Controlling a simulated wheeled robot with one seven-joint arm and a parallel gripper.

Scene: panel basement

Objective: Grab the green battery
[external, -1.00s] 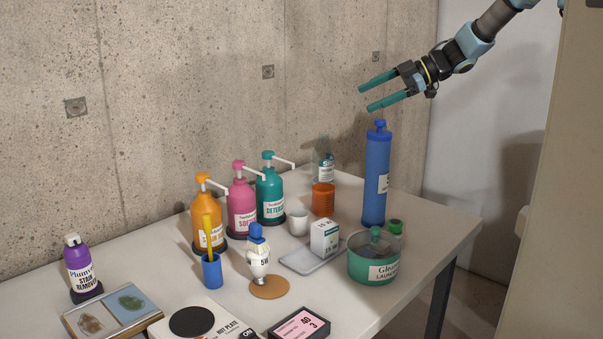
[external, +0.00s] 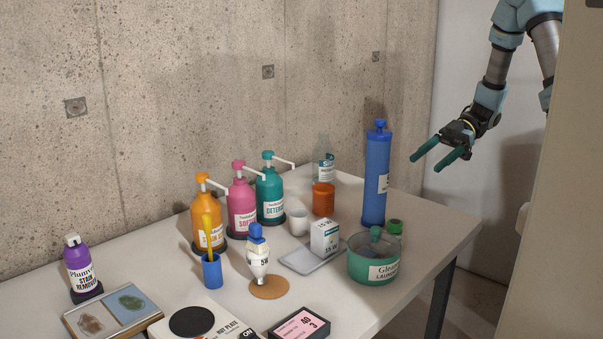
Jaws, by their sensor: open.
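A small object with a green top (external: 394,227) stands on the table just behind and to the right of the green pot (external: 373,269). It may be the green battery. The pot hides part of it, and it is too small to tell for sure. My gripper (external: 425,164) is open and empty. It hangs in the air above and to the right of the green-topped object, to the right of the tall blue cylinder (external: 375,180), with its green fingers pointing left and down.
The blue cylinder stands close behind the green-topped object. A white box on a grey tray (external: 301,265), an orange cup (external: 323,199) and a white cup (external: 298,222) stand to the left. Pump bottles (external: 242,209) line the wall side. The table's right corner (external: 453,228) is clear.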

